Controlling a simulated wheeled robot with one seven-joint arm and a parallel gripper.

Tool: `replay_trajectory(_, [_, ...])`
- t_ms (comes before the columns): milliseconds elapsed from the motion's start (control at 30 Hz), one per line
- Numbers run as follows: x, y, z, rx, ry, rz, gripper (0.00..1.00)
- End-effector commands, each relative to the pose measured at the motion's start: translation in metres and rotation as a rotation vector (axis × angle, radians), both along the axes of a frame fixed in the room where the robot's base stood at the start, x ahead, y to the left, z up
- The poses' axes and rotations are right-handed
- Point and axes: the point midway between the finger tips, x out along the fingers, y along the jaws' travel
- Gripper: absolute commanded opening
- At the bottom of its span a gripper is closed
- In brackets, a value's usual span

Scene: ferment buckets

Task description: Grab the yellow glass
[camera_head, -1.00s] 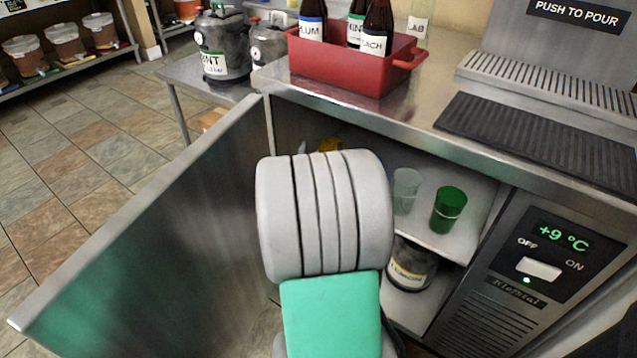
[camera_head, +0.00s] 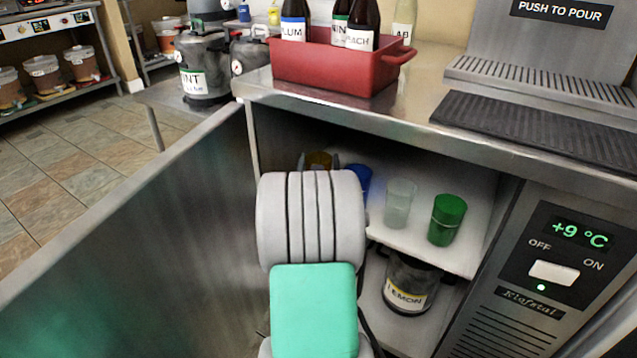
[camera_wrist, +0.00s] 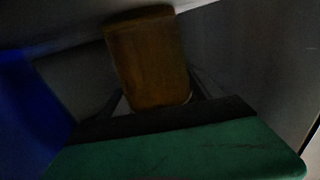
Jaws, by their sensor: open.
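The yellow glass (camera_head: 320,159) stands inside the open fridge cabinet, toward its left side, and its lower part is hidden behind my arm. It looks amber and dim in the wrist view (camera_wrist: 150,60), straight ahead of the gripper. My gripper (camera_head: 318,164) is open, with a fingertip showing at each side of the glass in the head view. In the wrist view the dark fingers flank the glass's lower end. I cannot tell whether they touch it.
A blue glass (camera_head: 362,180), a clear glass (camera_head: 399,204) and a green glass (camera_head: 446,221) stand on the shelf to the right. A lemon-labelled keg (camera_head: 409,286) is below. The open door (camera_head: 140,240) is at the left. A red bottle crate (camera_head: 335,70) stands on the counter.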

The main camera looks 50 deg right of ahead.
Motion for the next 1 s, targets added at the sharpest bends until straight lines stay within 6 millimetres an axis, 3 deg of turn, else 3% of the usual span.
replay_trajectory(133, [-0.0001,0.0004,0.0009,0.000,0.000,0.000,0.72])
replay_trajectory(833, [-0.0001,0.0007,0.0007,0.000,0.000,0.000,0.14])
replay_trajectory(1000, [0.0000,0.0006,0.0017,-0.002,-0.001,0.000,0.13])
